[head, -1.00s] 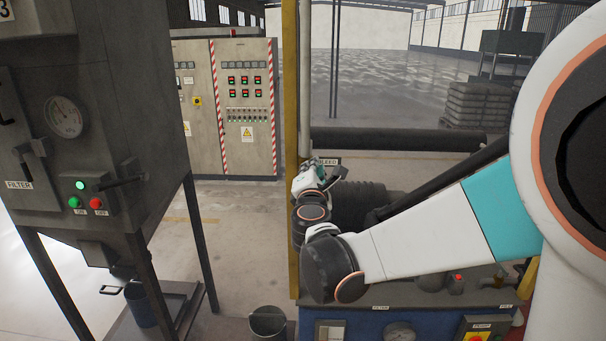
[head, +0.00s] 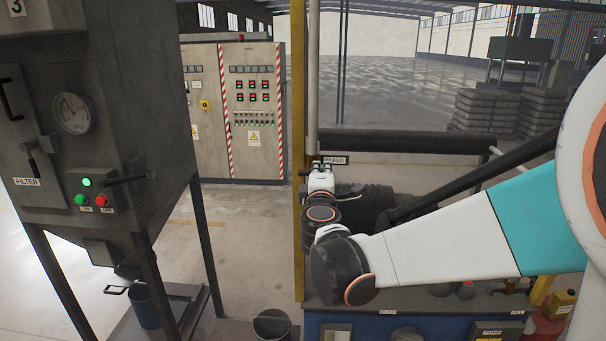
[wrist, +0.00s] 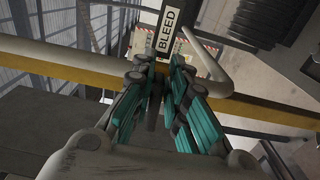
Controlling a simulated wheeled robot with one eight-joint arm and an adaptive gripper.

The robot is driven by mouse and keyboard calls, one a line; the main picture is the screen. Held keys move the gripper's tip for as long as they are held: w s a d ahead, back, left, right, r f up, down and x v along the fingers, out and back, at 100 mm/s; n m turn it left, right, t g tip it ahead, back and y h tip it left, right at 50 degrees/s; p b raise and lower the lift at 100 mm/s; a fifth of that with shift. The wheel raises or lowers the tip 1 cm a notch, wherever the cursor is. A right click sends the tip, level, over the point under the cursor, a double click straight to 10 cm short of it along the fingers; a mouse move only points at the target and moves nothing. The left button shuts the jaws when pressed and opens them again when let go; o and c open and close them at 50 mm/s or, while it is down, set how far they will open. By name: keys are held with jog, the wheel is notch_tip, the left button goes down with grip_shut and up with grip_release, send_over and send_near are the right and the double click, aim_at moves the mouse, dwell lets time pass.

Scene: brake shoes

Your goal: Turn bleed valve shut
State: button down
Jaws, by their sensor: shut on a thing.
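The white BLEED label (wrist: 167,28) is upright in the wrist view, just beyond my fingertips. In the head view the same label (head: 335,160) sits beside the yellow post. My gripper (wrist: 159,66) has its teal-sided fingers drawn close together below the label, shut on the bleed valve's handle. The fingers cover most of the handle, so its exact angle is hard to tell. In the head view my gripper (head: 320,168) is small and partly hidden by my wrist.
A pale bent pipe (wrist: 208,62) curves close to the right finger. A yellow post (head: 298,120) stands beside my gripper. The grey filter cabinet (head: 130,70) is at left, with a bucket (head: 271,325) on the floor.

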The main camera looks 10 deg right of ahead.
jog(key=shift+s+f, duration=0.1)
dwell(0.4)
jog(key=c, duration=1.7)
grip_release()
jog(key=v, duration=1.2)
